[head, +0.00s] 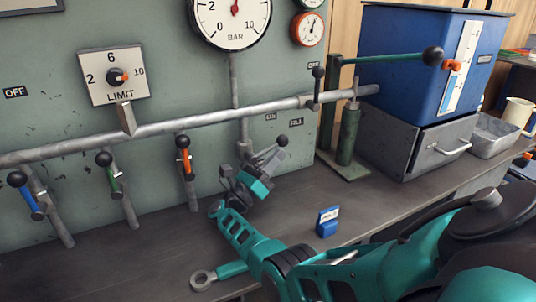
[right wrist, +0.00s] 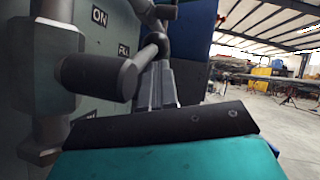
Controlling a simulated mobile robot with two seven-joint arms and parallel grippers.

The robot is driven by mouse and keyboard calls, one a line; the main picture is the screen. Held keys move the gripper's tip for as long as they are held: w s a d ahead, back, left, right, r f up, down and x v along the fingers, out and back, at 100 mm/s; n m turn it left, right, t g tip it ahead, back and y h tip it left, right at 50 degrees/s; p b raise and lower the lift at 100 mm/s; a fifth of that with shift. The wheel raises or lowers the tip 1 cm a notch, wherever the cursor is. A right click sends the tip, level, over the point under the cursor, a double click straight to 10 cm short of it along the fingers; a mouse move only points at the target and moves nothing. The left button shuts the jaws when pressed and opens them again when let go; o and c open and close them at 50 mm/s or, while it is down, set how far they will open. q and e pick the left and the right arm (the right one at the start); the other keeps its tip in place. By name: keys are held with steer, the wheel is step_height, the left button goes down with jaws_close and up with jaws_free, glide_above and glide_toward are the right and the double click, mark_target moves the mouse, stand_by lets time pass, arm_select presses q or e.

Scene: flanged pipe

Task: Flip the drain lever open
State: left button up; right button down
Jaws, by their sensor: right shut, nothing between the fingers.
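A grey valve lever with a black knob (head: 282,141) sits at the right of the lower pipe branch, beside the small ON and FILL labels. I see no DRAIN label, so I cannot tell if it is the drain lever. My right gripper (head: 273,157) is shut and empty close beside this lever; I cannot tell if they touch. In the right wrist view its narrow fingers (right wrist: 159,85) point away beside a dark grey valve cylinder (right wrist: 100,76). Its teal body hides part of the valve in the head view. My left gripper is not in view.
Blue (head: 31,203), green (head: 110,175) and orange (head: 186,160) levers hang from the main pipe at left. A green hand pump (head: 347,135) stands at right, before a blue tank (head: 400,60) and a grey drawer box (head: 415,130).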

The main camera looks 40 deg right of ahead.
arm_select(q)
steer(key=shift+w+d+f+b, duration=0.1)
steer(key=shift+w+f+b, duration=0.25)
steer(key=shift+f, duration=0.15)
arm_select(e)
steer(key=shift+d+r+n+h, duration=0.25)
steer(key=shift+r+h, duration=0.2)
steer(key=shift+h, duration=0.25)
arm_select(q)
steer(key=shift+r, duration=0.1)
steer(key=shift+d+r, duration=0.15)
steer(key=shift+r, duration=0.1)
arm_select(e)
steer(key=shift+a, duration=0.15)
steer(key=shift+r, duration=0.1)
